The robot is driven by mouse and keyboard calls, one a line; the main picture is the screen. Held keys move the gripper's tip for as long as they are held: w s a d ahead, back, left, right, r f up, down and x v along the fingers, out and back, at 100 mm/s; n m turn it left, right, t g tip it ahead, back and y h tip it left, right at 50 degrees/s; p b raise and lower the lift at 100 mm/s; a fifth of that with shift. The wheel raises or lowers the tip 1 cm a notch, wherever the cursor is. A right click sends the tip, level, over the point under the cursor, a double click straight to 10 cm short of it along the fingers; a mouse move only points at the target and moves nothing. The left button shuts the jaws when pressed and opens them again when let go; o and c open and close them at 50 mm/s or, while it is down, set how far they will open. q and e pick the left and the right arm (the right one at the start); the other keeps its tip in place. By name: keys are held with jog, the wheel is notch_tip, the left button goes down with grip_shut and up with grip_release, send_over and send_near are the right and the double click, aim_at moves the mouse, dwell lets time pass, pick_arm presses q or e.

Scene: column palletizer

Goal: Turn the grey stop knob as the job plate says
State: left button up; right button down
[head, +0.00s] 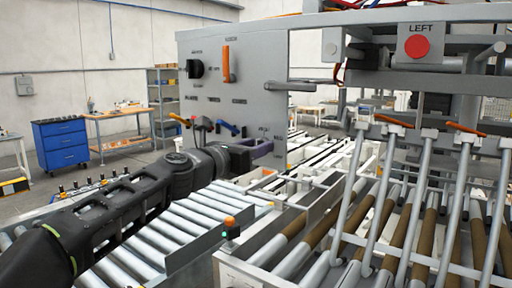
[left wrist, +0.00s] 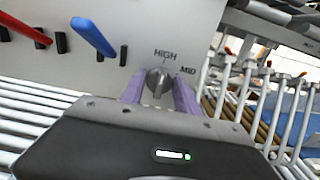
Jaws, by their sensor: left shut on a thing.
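The grey stop knob (left wrist: 158,81) is on the grey panel in the left wrist view, with the labels HIGH above it and MID to its upper right. My left gripper (left wrist: 159,89) has its two purple fingers on either side of the knob and is shut on it. I cannot tell surely which label the knob points to. In the head view my left gripper (head: 262,148) is at the lower right of the grey panel (head: 245,65), and its fingers hide the knob. No job plate can be made out. My right gripper is not in view.
A blue lever (left wrist: 93,36) and a red lever (left wrist: 24,30) stick out of the panel left of the knob. An orange handle (head: 226,63), a black knob (head: 194,69) and a red button (head: 416,46) are higher up. Roller conveyors (head: 180,220) run below.

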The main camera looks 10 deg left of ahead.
pick_arm(q)
grip_shut()
jog(key=shift+m, duration=0.5)
jog(key=shift+d+f+m+b, duration=0.1)
jog(key=shift+m+b, duration=0.65)
jog(key=shift+m, duration=1.9)
jog(key=shift+d+m+b, duration=0.1)
jog(key=shift+m+b, duration=0.65)
jog(key=shift+m, duration=1.9)
jog(key=o, duration=1)
grip_release()
